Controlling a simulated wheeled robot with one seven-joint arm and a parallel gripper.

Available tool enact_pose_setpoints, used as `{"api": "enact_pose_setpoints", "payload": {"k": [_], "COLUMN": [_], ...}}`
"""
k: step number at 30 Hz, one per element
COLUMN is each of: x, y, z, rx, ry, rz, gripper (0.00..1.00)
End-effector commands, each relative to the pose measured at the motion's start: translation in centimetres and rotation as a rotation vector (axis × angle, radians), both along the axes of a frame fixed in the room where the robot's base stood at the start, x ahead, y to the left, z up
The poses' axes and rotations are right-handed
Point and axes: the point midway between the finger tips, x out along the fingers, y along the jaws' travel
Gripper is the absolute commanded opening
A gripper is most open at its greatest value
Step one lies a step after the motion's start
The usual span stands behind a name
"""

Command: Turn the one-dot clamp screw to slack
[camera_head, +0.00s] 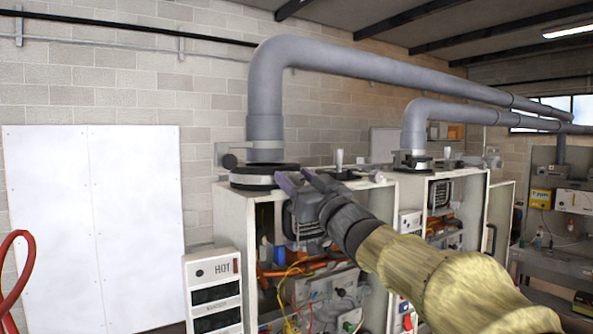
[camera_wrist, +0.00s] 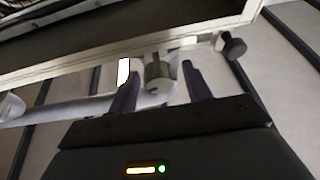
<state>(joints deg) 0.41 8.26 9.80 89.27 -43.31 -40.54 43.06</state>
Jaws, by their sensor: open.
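My gripper (camera_head: 293,176) is open and empty, reaching to the top front of the nearest heater cabinet, beside the dark clamp ring (camera_head: 265,178) around the foot of the grey flue pipe. In the wrist view my two fingers (camera_wrist: 160,84) stand apart. A grey rounded knob-like part (camera_wrist: 159,80) shows between them, not visibly gripped; I cannot tell whether the fingers touch it. A dark round knob (camera_wrist: 233,46) is to the right of the fingers. In the head view a dark knob (camera_head: 230,161) sits left of the pipe. No dot marks can be read, so I cannot tell which is the one-dot screw.
The open heater cabinet (camera_head: 232,224) holds hoses and wiring below my gripper. A grey lever (camera_head: 339,159) stands on its top to the right. A second heater with its own flue pipe (camera_head: 415,130) is further right. A red hose (camera_head: 14,270) hangs at the left edge.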

Motion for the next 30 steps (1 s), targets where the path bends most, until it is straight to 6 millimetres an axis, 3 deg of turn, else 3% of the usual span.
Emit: {"api": "enact_pose_setpoints", "payload": {"k": [8, 15, 30], "x": [0.1, 0.07, 0.07], "y": [0.1, 0.1, 0.13], "z": [-0.01, 0.0, -0.01], "rx": [0.0, 0.0, -0.076], "ry": [0.0, 0.0, -0.053], "rz": [0.0, 0.001, 0.002], "gripper": [0.49, 0.05, 0.05]}}
